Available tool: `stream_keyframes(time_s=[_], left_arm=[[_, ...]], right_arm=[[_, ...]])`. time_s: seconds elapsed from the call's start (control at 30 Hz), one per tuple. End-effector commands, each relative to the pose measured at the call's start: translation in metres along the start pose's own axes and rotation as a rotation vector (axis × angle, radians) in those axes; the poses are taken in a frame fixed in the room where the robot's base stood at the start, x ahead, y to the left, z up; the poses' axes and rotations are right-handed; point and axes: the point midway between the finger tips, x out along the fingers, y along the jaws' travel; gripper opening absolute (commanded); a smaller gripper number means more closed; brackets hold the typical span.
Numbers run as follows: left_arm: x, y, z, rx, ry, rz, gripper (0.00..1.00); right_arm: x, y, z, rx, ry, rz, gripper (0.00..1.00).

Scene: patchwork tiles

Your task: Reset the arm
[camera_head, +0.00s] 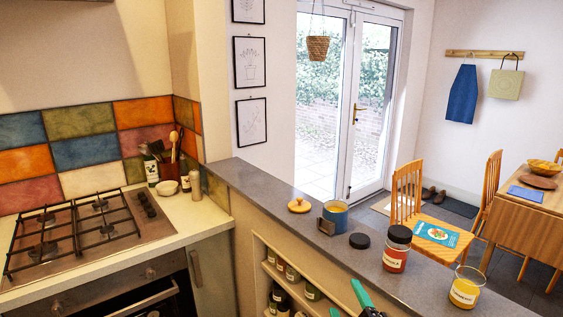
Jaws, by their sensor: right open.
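My right gripper (349,303) shows at the bottom edge, right of centre, as two teal finger parts. The fingers are apart with nothing seen between them. The rest of it is cut off by the frame. It is in front of the counter ledge, near the small shelf with jars. No left gripper or left arm shows in view.
A gas hob (85,235) is left. The shelf (272,270) holds several jars.

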Motion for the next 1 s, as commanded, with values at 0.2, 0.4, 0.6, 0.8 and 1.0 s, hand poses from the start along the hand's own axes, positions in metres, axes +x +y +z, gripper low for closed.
stream_keyframes(time_s=[0.2,0.4,0.6,0.8,1.0], left_arm=[[0.0,0.001,0.001,0.0,-0.003,0.001,0.72],[0.0,0.001,0.001,0.0,-0.003,0.001,0.72],[0.0,0.001,0.001,0.0,-0.003,0.002,0.72],[0.0,0.002,0.002,0.0,-0.003,0.002,0.72],[0.0,0.002,0.001,0.0,-0.002,0.002,0.72]], right_arm=[[-0.101,0.085,-0.088,0.482,0.478,0.35,0.69],[-0.177,0.123,-0.114,0.699,0.759,0.521,0.69],[-0.238,0.142,-0.121,0.828,0.97,0.637,0.69],[-0.281,0.16,-0.125,0.905,1.131,0.719,0.69],[-0.269,0.206,-0.147,0.895,1.142,0.731,0.69]])
